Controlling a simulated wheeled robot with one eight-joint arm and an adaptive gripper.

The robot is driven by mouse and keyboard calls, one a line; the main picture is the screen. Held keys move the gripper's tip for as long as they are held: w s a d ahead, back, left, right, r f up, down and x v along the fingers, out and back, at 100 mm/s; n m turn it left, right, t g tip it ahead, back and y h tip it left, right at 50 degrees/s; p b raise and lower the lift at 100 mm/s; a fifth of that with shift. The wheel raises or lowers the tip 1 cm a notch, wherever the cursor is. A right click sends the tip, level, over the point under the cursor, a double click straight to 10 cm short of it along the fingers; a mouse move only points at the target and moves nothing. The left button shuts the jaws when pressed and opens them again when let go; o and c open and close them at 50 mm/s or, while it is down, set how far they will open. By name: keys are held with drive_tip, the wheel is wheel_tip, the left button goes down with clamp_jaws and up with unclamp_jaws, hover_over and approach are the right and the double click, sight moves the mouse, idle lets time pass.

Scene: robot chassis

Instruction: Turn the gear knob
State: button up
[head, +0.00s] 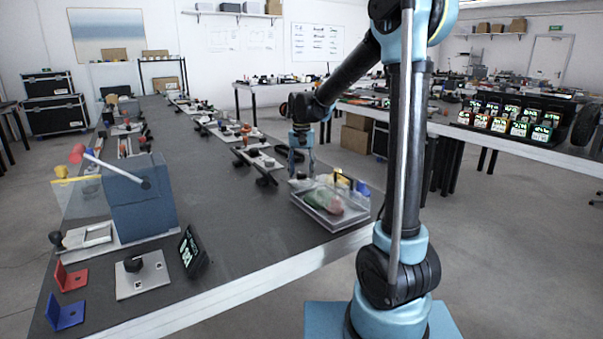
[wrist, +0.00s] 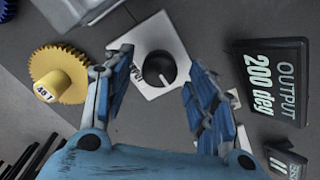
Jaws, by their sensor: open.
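In the wrist view a round black knob (wrist: 155,68) sits on a white plate (wrist: 150,36), with partly covered lettering that seems to read INPUT beside it. My gripper (wrist: 157,62) is open and empty, with one blue finger to each side of the knob in the picture; I see no clear contact. A yellow gear (wrist: 75,62) with a labelled yellow post lies left of the left finger. A black display (wrist: 272,78) at the right reads OUTPUT 200 deg. In the head view my gripper (head: 301,158) points down over the dark table; the knob under it cannot be made out.
A clear box (head: 332,205) with colored items stands close in front of my gripper. Other stations (head: 258,158) line the table (head: 235,215). A blue gear (wrist: 8,8) shows at the wrist view's top left corner. A smaller black device (wrist: 285,160) lies below the display.

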sight(302, 173)
wheel_tip(302, 173, up, 12)
drive_tip(key=shift+f, duration=0.25)
idle(0.5)
